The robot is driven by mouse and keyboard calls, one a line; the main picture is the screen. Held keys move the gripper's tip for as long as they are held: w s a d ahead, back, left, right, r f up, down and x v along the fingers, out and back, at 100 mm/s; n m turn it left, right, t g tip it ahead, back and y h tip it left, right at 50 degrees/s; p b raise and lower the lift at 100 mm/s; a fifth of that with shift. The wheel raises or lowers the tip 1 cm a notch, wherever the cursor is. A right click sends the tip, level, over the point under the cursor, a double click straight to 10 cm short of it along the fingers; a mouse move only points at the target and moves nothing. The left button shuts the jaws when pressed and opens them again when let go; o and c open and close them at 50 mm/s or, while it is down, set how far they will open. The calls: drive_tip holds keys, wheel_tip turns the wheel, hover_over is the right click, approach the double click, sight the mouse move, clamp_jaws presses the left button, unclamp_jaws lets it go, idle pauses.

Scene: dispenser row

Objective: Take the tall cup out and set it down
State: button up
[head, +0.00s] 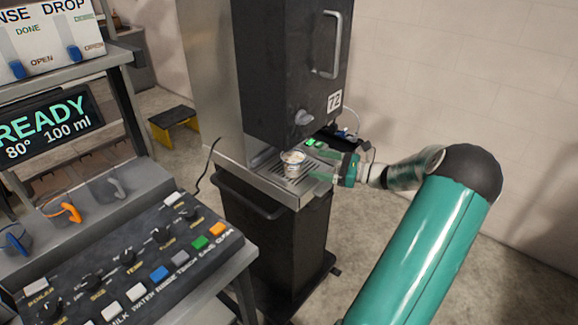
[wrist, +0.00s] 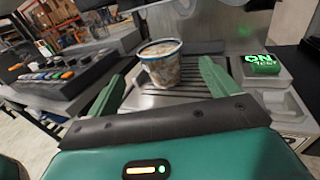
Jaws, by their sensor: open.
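The cup (head: 293,160) stands upright on the slatted drip tray (head: 296,181) of the dark dispenser marked 72. In the wrist view the cup (wrist: 161,64) has a dark blue rim and a pale, mottled content or side. My gripper (head: 333,166) is at the tray's right side in the head view, with its jaws toward the cup. In the wrist view my gripper (wrist: 161,92) is open, its two green fingers spread, with the cup ahead between them. I see no contact between the fingers and the cup. The cup's lower edge is partly hidden.
The dispenser body (head: 293,70) overhangs the tray. A green-lit ON box (wrist: 262,68) sits right of the tray. A control panel (head: 130,262) with knobs and coloured buttons stands at left, below a READY display (head: 50,122). A yellow-black step (head: 175,121) is on the floor behind.

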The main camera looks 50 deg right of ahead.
approach(287, 158)
drive_tip(key=w+a+r, duration=0.1)
drive_tip(key=w+a, duration=0.2)
drive_tip(key=shift+r, duration=0.4)
drive_tip(key=x, duration=0.3)
drive_tip(key=f+x, duration=0.1)
drive_tip(key=x, duration=0.1)
drive_tip(key=shift+w+a, duration=0.1)
drive_tip(key=shift+w, duration=0.05)
drive_tip(key=shift+r, duration=0.15)
drive_tip(key=c, duration=1.3)
